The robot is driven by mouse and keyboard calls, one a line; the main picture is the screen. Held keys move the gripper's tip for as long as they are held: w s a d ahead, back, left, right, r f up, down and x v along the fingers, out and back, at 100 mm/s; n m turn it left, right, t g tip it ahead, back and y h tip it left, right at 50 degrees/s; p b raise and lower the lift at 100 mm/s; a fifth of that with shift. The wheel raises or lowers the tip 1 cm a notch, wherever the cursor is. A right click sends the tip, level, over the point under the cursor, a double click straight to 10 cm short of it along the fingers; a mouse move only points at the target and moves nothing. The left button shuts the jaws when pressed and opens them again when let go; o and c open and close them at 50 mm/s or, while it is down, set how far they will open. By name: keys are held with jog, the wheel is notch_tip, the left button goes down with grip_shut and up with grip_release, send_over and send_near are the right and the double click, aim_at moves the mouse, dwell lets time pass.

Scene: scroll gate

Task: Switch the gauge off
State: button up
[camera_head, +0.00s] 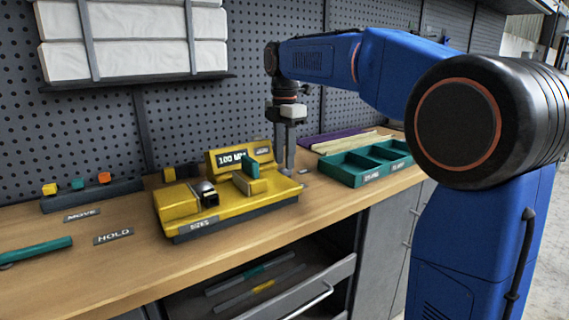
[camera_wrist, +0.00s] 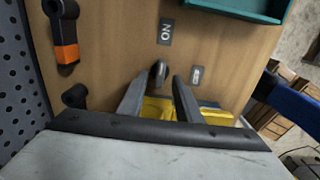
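The gauge (camera_head: 223,205) is a yellow block unit on the bench with a tilted panel reading "100 MM" and a green part on top. Its yellow edge shows in the wrist view (camera_wrist: 214,116). A small dark knob (camera_wrist: 158,72) stands on the bench beside it, near an ON label (camera_wrist: 166,32) and a second small label (camera_wrist: 196,75) that seems to read OFF. My gripper (camera_head: 285,168) points down at the gauge's right end. In the wrist view its fingers (camera_wrist: 161,82) are apart, with the knob near and between their tips. I cannot tell whether they touch it.
A green divided tray (camera_head: 366,163) stands right of the gauge, with long strips (camera_head: 345,143) behind it. A block rack (camera_head: 92,195) and a green bar (camera_head: 36,250) lie to the left. A pegboard wall rises behind. An open drawer (camera_head: 300,295) is below the bench's front edge.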

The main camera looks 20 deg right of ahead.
aim_at(284, 172)
jog(key=shift+f, duration=1.15)
jog(key=shift+c, duration=0.7)
grip_shut()
